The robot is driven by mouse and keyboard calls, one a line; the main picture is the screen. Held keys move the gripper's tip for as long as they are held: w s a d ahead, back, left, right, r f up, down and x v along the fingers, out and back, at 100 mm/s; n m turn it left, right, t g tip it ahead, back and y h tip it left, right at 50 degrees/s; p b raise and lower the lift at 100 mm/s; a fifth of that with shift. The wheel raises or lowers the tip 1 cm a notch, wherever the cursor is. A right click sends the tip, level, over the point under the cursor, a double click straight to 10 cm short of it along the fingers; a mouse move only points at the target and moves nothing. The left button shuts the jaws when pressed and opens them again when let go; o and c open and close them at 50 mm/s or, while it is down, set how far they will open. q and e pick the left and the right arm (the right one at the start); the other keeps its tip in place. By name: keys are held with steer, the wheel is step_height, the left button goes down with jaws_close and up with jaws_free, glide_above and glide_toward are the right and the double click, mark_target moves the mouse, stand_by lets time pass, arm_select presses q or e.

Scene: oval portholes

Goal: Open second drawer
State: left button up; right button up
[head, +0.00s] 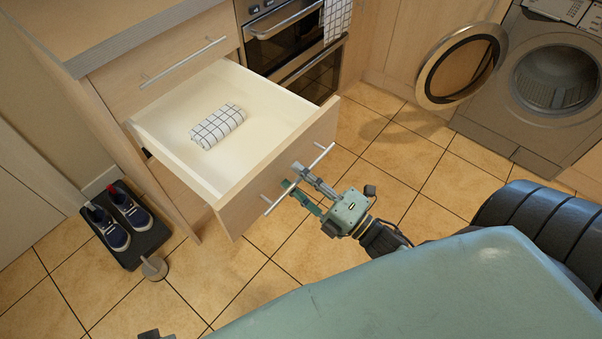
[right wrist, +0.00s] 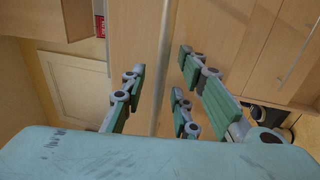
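The second drawer (head: 290,158) is pulled far out of the wooden cabinet, below a closed top drawer (head: 165,62). A rolled white checked cloth (head: 217,126) lies inside it. The drawer's bar handle (head: 325,153) crosses its front. My right gripper (head: 293,176) is at the handle, with its fingers apart on either side of the bar. In the right wrist view the handle (right wrist: 161,70) runs between the green fingers, with gaps visible on both sides. A small dark piece at the bottom edge of the head view may be my left gripper; its fingers cannot be made out.
An oven (head: 285,35) stands right of the cabinet. A washing machine (head: 550,80) with its round door (head: 462,65) open is at the far right. Shoes (head: 118,220) sit on a dark mat at the left. The tiled floor before the drawer is mostly clear.

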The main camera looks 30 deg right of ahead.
steer(key=v, duration=1.2)
steer(key=shift+w, duration=0.15)
